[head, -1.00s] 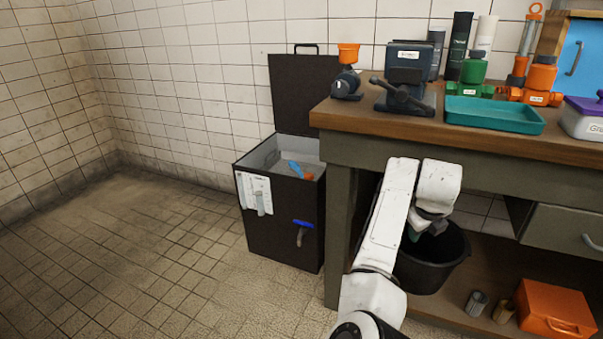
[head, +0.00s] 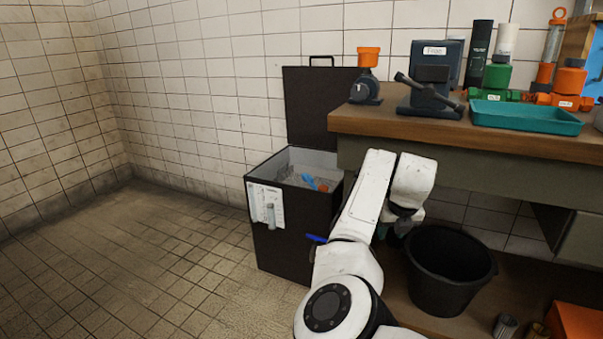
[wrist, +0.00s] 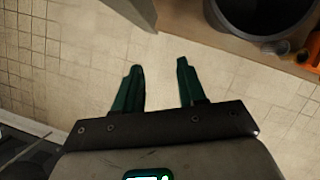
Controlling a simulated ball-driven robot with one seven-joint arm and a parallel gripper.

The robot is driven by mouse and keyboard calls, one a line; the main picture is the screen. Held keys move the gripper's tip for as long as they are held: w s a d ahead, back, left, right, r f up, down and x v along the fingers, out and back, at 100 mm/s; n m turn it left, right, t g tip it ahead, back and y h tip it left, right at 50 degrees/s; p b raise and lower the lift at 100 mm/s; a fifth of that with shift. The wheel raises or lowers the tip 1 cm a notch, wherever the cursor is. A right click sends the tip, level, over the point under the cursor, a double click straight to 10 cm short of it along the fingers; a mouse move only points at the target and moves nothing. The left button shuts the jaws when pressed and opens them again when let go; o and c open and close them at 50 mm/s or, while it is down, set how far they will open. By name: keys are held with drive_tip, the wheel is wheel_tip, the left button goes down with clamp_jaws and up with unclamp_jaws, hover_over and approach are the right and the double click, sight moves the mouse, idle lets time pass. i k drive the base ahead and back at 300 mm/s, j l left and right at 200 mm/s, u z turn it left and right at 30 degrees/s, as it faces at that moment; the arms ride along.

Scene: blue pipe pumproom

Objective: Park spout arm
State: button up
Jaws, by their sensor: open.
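No part is clearly marked as the spout arm. A black box (head: 283,243) with its lid (head: 312,106) raised stands left of the workbench. A blue lever (head: 316,239) on its front is mostly hidden behind my arm, and the tap under it is hidden. My gripper (wrist: 160,65) is open and empty, with two green fingers apart over bare floor in the wrist view. In the head view my gripper hangs below the bench edge, right of the box, and its fingers are largely hidden.
The tiled floor at left is clear.

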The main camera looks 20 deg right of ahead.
sight(305, 177)
drive_tip(key=i+l+u, duration=0.45)
drive_tip(key=i+l, duration=0.15)
drive_tip(key=l, duration=0.25)
drive_tip(key=i+l+u, duration=0.1)
drive_tip(key=l, duration=0.25)
drive_tip(key=i+l+u, duration=0.1)
drive_tip(key=l, duration=0.3)
drive_tip(key=i+l, duration=0.25)
drive_tip(key=l, duration=0.2)
drive_tip(key=i+l+u, duration=0.1)
drive_tip(key=l, duration=0.3)
